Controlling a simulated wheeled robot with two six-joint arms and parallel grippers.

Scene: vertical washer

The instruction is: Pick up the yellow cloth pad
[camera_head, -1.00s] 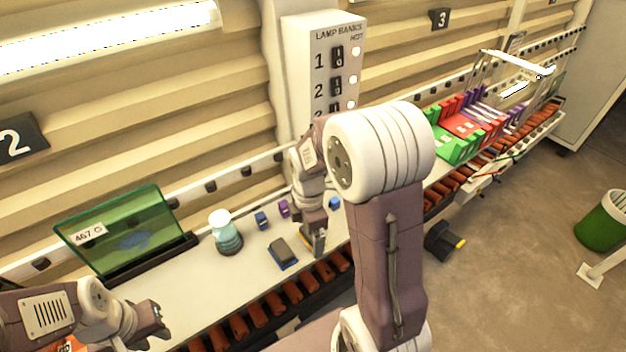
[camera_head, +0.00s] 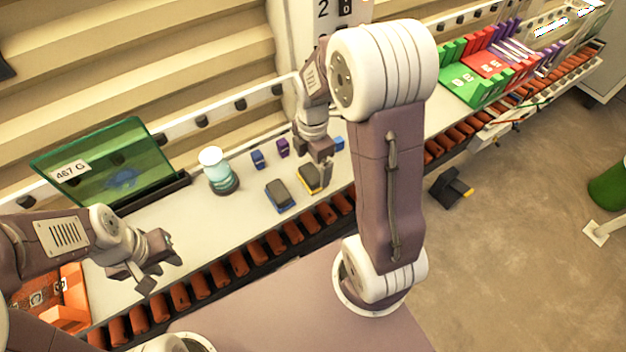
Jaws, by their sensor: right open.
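The yellow cloth pad (camera_head: 309,179) lies on the white counter. It has a dark grey top and a yellow edge, and its right end is close to my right gripper. My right gripper (camera_head: 324,178) is open and points down at the pad's right side. I cannot tell whether its fingers touch the pad. My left gripper (camera_head: 160,272) is open and empty, over the counter's left part, well away from the pad.
A similar blue-edged pad (camera_head: 280,195) lies just left of the yellow one. A jar (camera_head: 217,171), small blue (camera_head: 257,159) and purple (camera_head: 283,147) blocks and a green screen (camera_head: 105,170) stand behind. Rollers (camera_head: 257,254) line the front edge. Coloured racks (camera_head: 480,75) stand at right.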

